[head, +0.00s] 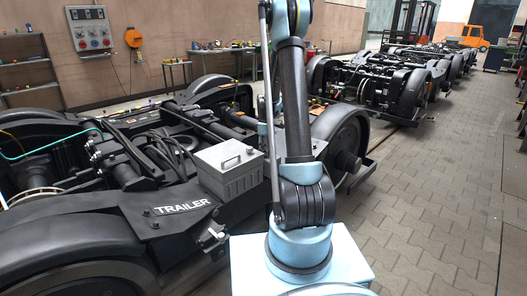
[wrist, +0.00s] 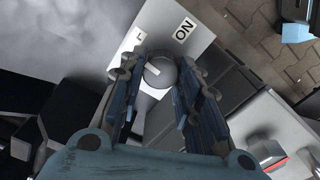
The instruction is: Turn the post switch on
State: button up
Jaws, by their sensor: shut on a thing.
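The post switch shows in the wrist view as a round grey knob (wrist: 161,73) with a short white mark on its face. It sits on a pale plate (wrist: 160,22). An ON label (wrist: 184,29) is on the plate at the knob's upper right. Another white label (wrist: 138,37) at the upper left is partly hidden by a finger. My gripper (wrist: 159,70) has one finger on each side of the knob and is shut on it. The mark slants, and I cannot tell which label it points to. The head view does not show my gripper.
A black bogie with a TRAILER plate (head: 182,209) fills the left of the head view. A grey box with a handle (head: 230,170) stands on it. A control panel (head: 90,30) hangs on the back wall. The paved floor (head: 420,210) at right is clear.

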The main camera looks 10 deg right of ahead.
jog(key=shift+o, duration=0.2)
jog(key=m, duration=0.3)
jog(key=shift+s+d+m, duration=0.3)
jog(key=m, duration=0.5)
jog(key=shift+c, duration=0.2)
jog(key=m, duration=0.5)
jog(key=shift+w+a+m, duration=0.1)
jog(key=shift+m, duration=2)
jog(key=shift+w, duration=0.1)
jog(key=o, duration=1.1)
jog(key=shift+c, duration=0.2)
